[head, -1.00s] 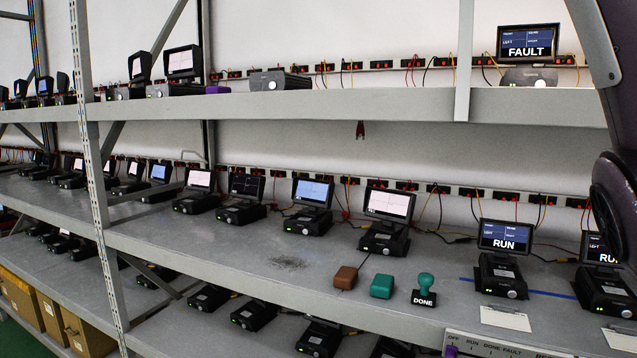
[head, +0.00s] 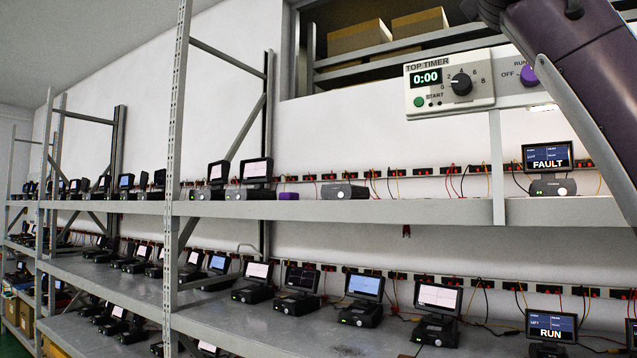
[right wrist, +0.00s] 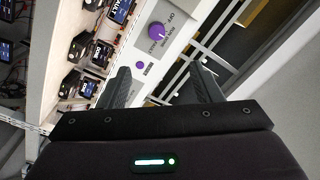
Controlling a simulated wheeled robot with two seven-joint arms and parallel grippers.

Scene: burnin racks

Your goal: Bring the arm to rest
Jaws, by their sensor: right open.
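My right arm (head: 578,75) comes down along the upper right of the head view, raised in front of the wall and clear of the shelf devices as far as I can see. Its gripper is out of the head view. In the right wrist view my right gripper (right wrist: 161,76) is open, with its two dark fingers apart and nothing held between them. A control panel with a purple knob (right wrist: 157,31) lies beyond the fingers, apart from them. My left gripper is in neither view.
A FAULT device (head: 549,168) stands on the upper shelf (head: 400,211). A RUN device (head: 551,327) and several others stand on the lower shelf (head: 215,316).

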